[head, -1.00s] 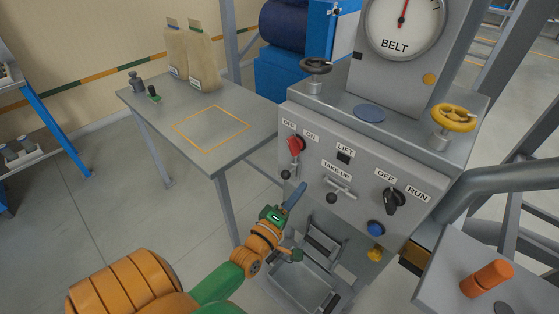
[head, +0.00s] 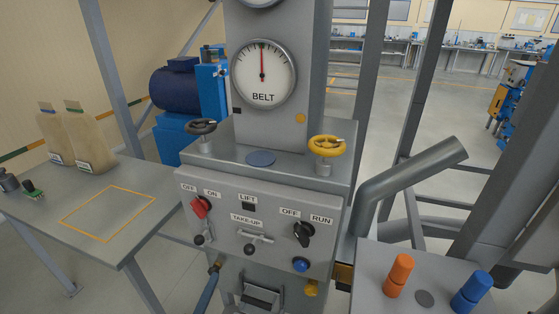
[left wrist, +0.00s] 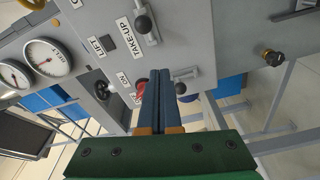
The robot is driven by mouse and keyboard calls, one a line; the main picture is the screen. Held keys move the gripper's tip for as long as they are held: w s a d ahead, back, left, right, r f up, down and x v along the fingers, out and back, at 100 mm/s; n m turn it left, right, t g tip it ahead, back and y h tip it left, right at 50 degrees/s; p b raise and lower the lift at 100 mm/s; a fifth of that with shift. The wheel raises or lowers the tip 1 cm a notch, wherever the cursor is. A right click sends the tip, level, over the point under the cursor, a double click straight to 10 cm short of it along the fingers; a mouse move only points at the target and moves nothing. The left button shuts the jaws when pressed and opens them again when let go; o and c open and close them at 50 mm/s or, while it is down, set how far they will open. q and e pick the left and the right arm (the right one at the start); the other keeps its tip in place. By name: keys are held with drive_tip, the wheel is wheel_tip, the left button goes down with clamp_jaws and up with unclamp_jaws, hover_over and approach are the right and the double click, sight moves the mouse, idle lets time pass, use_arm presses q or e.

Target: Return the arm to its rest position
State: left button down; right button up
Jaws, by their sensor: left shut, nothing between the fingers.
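The gripper appears apart from the switch. Most of my left arm is out of the head view. My right gripper is not in view.
A grey table (head: 135,235) with two paper bags stands at the left. The TAKE-UP lever (head: 250,248) and black OFF/RUN knob (head: 303,234) stick out of the panel. A yellow handwheel (head: 327,147) is above. A ledge (head: 375,292) with orange and blue cylinders is at the right.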

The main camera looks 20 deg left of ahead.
use_arm(q)
drive_tip(key=s+d+f+m+g+h, duration=0.15)
drive_tip(key=s+f+m+g, duration=0.25)
drive_tip(key=f, duration=0.7)
drive_tip(key=s+d+f+m+g, duration=0.3)
drive_tip(key=s+f+m+g, duration=0.15)
drive_tip(key=f, duration=0.75)
drive_tip(key=s+d+f+m+g, duration=0.1)
drive_tip(key=s+f+m+g, duration=0.3)
drive_tip(key=s, duration=0.5)
drive_tip(key=s+f+m+g, duration=0.4)
drive_tip(key=s+f+m, duration=0.2)
drive_tip(key=s+f, duration=0.2)
drive_tip(key=shift+s+d+g, duration=0.35)
drive_tip(key=shift+s+d, duration=0.05)
drive_tip(key=shift+s, duration=0.85)
